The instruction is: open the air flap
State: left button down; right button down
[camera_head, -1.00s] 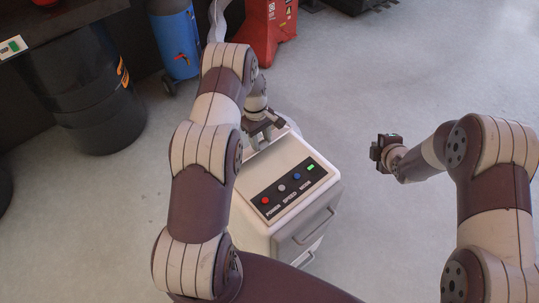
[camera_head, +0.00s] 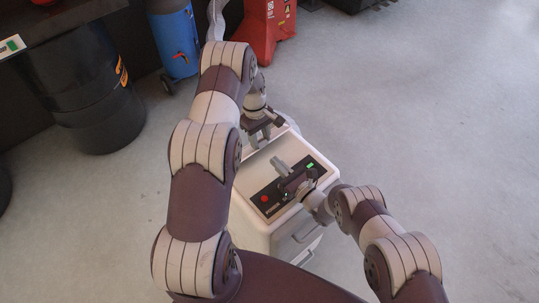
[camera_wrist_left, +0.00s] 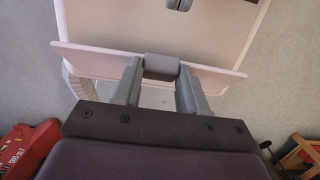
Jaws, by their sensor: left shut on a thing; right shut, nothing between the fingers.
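A white machine (camera_head: 252,210) stands on the floor, with a dark control panel (camera_head: 268,204) on its top. In the left wrist view, a thin white flap (camera_wrist_left: 218,77) runs along the machine's edge, with a grey block-like handle (camera_wrist_left: 162,66) at its middle. It looks tilted up from the white body (camera_wrist_left: 110,25), but I cannot tell how far. My left gripper (camera_head: 260,138) is shut on this handle, one finger on each side. My right gripper (camera_head: 281,164) is shut and empty above the control panel, hiding some of its buttons.
A dark barrel (camera_head: 100,110), a blue cylinder (camera_head: 174,45) and a red stand (camera_head: 268,30) are at the back left. The machine has a drawer-like front with handles (camera_head: 305,235). The floor (camera_head: 430,110) to the right is clear.

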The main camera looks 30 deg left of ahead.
aim_at(263, 146)
jog(key=shift+x, duration=2.1)
jog(key=shift+w+a+r, duration=0.2)
jog(key=shift+a+r, duration=0.15)
jog(key=shift+r, duration=0.25)
pick_arm(q)
jog(key=shift+s+f, duration=0.1)
pick_arm(e)
jog(key=shift+a+r, duration=0.35)
pick_arm(q)
jog(key=c, duration=0.7)
grip_release()
pick_arm(e)
jog(key=shift+w+r, duration=0.1)
pick_arm(q)
jog(key=shift+o, duration=0.5)
jog(key=shift+d, duration=0.2)
pick_arm(e)
jog(key=shift+d, duration=0.2)
pick_arm(q)
jog(key=shift+s+a, duration=0.1)
pick_arm(e)
jog(key=shift+f, duration=0.2)
